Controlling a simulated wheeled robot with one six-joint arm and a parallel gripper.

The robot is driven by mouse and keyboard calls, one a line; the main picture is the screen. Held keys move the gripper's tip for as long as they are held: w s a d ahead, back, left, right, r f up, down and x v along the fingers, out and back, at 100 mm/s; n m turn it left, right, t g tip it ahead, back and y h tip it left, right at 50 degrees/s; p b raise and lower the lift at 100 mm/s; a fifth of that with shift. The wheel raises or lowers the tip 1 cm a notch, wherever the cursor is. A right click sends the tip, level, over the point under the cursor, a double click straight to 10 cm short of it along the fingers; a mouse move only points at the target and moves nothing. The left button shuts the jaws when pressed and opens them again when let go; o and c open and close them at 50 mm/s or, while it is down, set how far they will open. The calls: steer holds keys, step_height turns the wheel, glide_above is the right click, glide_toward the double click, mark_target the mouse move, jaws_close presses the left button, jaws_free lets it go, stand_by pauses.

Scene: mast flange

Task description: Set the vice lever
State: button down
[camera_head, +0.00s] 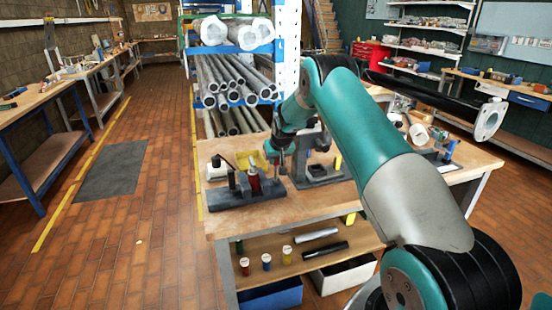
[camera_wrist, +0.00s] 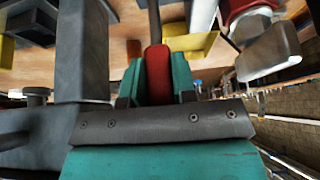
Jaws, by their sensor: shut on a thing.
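The vice lever shows in the wrist view as a slim grey rod with a red grip (camera_wrist: 158,72). My gripper (camera_wrist: 158,88) has its two teal fingers closed on either side of this red grip. A tall grey body (camera_wrist: 82,50), which looks like part of the vice, stands just left of the fingers. In the head view my gripper (camera_head: 281,160) is low over the workbench, beside a grey fixture on a dark base (camera_head: 324,178). The lever is too small and covered to make out there.
A dark holder (camera_head: 246,195) with a red bottle and other items stands left of my gripper on the wooden workbench (camera_head: 232,221). A yellow bin (camera_head: 252,160) sits behind it. Racked pipes (camera_head: 235,80) rise behind the bench. The tiled floor at left is open.

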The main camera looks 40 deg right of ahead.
steer(key=c, duration=0.9)
jaws_free()
steer(key=shift+w, duration=0.15)
steer(key=b+v, duration=0.4)
steer(key=v, duration=1.3)
steer(key=shift+a+r, duration=0.1)
steer(key=shift+r, duration=0.05)
